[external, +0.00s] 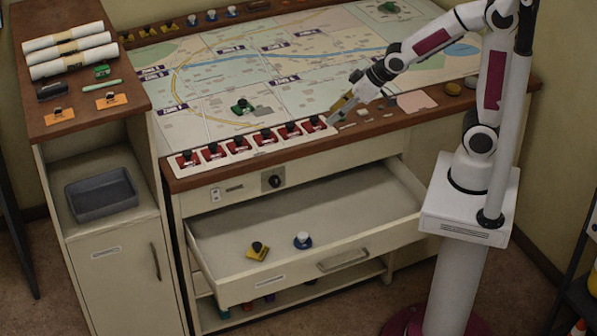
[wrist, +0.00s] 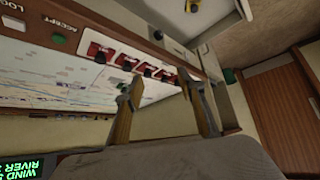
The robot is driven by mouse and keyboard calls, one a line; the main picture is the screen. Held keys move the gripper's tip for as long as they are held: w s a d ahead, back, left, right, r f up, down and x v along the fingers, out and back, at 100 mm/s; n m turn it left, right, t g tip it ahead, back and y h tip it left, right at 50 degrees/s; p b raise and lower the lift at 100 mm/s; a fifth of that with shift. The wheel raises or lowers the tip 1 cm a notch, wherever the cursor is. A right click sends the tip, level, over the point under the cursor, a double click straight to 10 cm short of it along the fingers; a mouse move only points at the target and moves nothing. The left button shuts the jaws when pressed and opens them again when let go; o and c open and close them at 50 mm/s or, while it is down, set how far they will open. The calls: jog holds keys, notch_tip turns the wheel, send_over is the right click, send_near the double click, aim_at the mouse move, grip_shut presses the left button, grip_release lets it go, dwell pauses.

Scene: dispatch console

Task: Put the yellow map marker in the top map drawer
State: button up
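The yellow map marker (external: 258,252), with a dark knob on top, sits on the floor of the open top map drawer (external: 352,212), near its front left. A yellow piece (wrist: 192,5), apparently this marker, shows at the top edge of the wrist view, inside the pale drawer (wrist: 222,18). My gripper (external: 344,103) is over the right front part of the console, near the end of the red button row, well above and behind the drawer. In the wrist view my gripper (wrist: 166,92) has its two fingers wide apart with nothing held between them.
A blue and white marker (external: 303,241) stands in the drawer, right of the yellow one. Red buttons (external: 239,143) line the console's front edge. A green marker (external: 242,107) is on the map. A grey tray (external: 101,205) sits in the left cabinet.

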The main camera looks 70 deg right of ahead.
jog(key=s+d+r+g, duration=0.1)
jog(key=s+d+r, duration=0.1)
jog(key=s, duration=0.8)
jog(key=s+d+r+m+g, duration=0.1)
jog(key=s+r, duration=0.3)
jog(key=s, duration=0.7)
jog(key=shift+d+r+h, duration=0.2)
jog(key=shift+d+h, duration=0.2)
jog(key=shift+d, duration=0.3)
